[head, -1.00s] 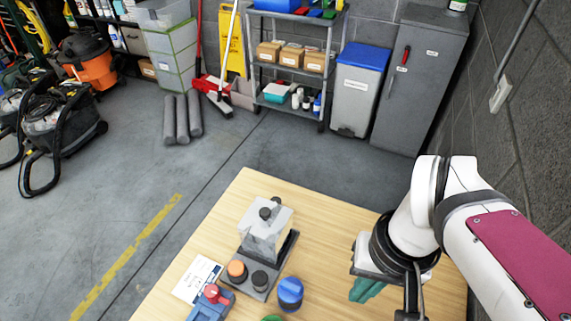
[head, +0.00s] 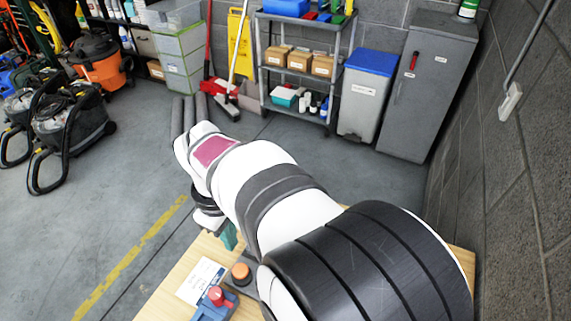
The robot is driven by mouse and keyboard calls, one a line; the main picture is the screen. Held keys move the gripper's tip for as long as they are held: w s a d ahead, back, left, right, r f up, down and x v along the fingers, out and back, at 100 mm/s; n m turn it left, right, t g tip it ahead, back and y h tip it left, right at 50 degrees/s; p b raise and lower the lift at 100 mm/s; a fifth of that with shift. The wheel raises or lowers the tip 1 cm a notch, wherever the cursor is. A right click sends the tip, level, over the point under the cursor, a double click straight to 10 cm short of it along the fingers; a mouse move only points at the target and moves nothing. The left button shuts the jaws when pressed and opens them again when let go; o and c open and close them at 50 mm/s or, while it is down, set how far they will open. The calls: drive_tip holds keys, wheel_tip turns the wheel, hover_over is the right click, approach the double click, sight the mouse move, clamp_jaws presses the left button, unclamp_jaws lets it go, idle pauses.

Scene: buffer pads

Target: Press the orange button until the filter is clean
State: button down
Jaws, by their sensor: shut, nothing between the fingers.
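The orange button (head: 241,273) sits on a dark grey base (head: 248,289) on the wooden table in the head view. My gripper (head: 229,240) shows its teal fingers shut and empty, a little behind the button in the picture. I cannot tell its height above the table, but it looks apart from the button. My arm covers the clear filter housing and the right part of the base, so the filter's state is hidden.
A white card (head: 203,280) lies left of the button. A blue device with a red knob (head: 216,295) stands in front of it. The wooden table (head: 160,305) is mostly covered by my arm. Shelves (head: 305,60) and a bin (head: 360,95) stand far behind.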

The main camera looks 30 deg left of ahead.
sight(240, 271)
wheel_tip(240, 271, down, 12)
drive_tip(key=shift+r, duration=0.2)
drive_tip(key=shift+f, duration=1)
wheel_tip(240, 271, up, 14)
drive_tip(key=shift+r, duration=0.15)
idle(0.4)
